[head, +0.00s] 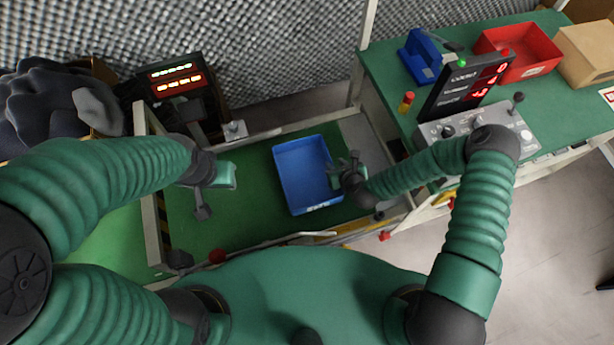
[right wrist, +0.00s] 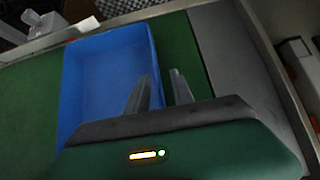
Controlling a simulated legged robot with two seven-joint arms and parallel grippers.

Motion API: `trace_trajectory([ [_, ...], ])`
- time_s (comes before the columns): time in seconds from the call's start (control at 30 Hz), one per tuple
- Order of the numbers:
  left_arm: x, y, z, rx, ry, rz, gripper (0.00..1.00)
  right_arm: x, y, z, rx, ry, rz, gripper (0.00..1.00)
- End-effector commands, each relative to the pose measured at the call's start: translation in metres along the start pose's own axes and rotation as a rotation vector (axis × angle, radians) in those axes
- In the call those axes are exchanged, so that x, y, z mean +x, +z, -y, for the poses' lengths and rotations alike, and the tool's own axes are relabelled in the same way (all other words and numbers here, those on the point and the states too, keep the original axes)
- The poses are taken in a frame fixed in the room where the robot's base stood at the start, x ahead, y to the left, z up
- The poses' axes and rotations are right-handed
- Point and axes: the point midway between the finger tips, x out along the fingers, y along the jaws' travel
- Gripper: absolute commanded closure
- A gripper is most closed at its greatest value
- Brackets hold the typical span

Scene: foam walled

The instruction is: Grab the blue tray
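The blue tray (head: 302,168) is empty and lies on the green conveyor surface (head: 250,210), between my two grippers. It also shows in the right wrist view (right wrist: 105,75). My right gripper (head: 346,168) is at the tray's right side. In the right wrist view its two fingers (right wrist: 160,92) are apart, one over the tray's right part and one outside its right wall, with no visible grip on the wall. My left gripper (head: 225,180) is left of the tray, with a clear gap to it. Its finger opening cannot be made out.
Pale rails (head: 275,133) border the conveyor. A green table (head: 440,85) at the right holds a red bin (head: 520,55), a cardboard box (head: 590,52), a blue holder (head: 420,57) and a display panel (head: 465,85). Another display (head: 175,80) stands behind at the left.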

Motion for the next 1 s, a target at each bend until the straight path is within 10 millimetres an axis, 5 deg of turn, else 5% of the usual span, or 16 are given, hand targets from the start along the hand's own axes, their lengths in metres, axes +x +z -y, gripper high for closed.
trace_trajectory([
  [0.37, 0.018, 0.004, 0.0, 0.0, 0.0, 0.0, 0.64, 0.055, 0.0, -0.004, -0.002, -0.001, 0.0, 0.71],
  [0.57, 0.017, 0.004, 0.0, 0.0, 0.0, 0.0, 0.64, 0.055, 0.001, -0.004, -0.001, -0.001, -0.001, 0.71],
  [0.8, 0.017, 0.004, 0.0, 0.0, 0.0, 0.0, 0.64, 0.055, 0.001, -0.004, -0.001, -0.001, 0.0, 1.0],
  [1.0, 0.017, 0.004, 0.0, 0.0, 0.0, 0.0, 0.64, 0.055, 0.001, -0.004, -0.001, -0.001, 0.0, 1.0],
])
